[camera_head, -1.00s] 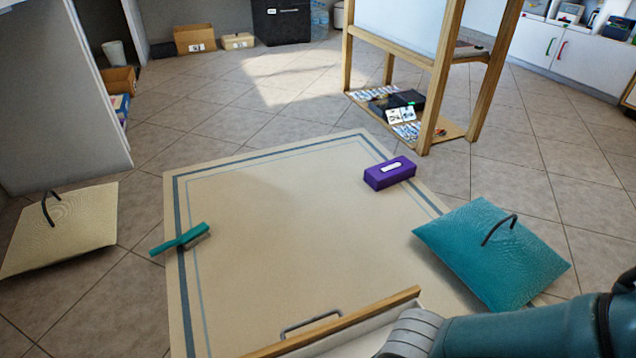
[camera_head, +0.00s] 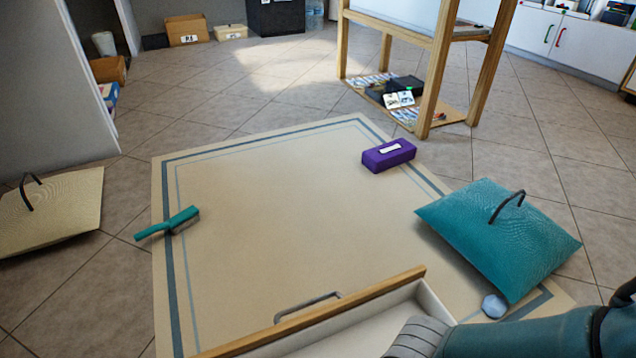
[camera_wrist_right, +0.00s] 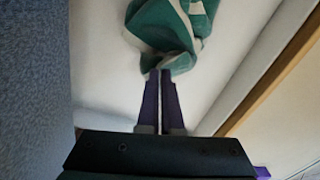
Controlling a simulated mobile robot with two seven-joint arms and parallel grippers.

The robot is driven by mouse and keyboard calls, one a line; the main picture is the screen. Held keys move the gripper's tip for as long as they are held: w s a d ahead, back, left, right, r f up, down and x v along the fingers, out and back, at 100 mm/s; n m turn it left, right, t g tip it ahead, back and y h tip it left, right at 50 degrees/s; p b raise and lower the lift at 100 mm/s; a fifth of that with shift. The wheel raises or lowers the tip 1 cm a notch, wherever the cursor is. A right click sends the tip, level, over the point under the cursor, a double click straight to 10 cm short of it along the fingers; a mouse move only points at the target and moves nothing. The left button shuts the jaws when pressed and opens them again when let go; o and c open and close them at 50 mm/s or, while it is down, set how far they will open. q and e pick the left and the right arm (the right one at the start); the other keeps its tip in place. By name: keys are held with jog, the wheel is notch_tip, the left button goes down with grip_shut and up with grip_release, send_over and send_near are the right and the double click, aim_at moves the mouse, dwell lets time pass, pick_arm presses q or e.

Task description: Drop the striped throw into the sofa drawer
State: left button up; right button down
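The sofa drawer (camera_head: 330,308) stands open at the bottom of the head view, with a wooden front edge, a grey handle and a white inside. In the right wrist view, the striped throw (camera_wrist_right: 172,30), green and white and bunched up, is over the drawer's white floor (camera_wrist_right: 225,75). My right gripper (camera_wrist_right: 160,72) has its purple fingers close together at the throw's near end and looks shut on it. I cannot tell whether the throw touches the floor. In the head view my right arm hides the gripper and throw. My left gripper is not in view.
A teal cushion (camera_head: 500,238) and a pale ball (camera_head: 494,305) lie right of the drawer. A purple box (camera_head: 388,155) and a teal brush (camera_head: 170,223) lie on the beige rug (camera_head: 270,220). A cream cushion (camera_head: 55,215) lies at left. The rug's middle is clear.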

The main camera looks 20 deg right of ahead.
grip_release()
dwell(1.1)
jog(key=shift+r, duration=0.1)
notch_tip(320, 180, up, 5)
jog(key=p, duration=0.5)
jog(key=shift+r, duration=0.2)
notch_tip(320, 180, up, 10)
jog(key=p, duration=1)
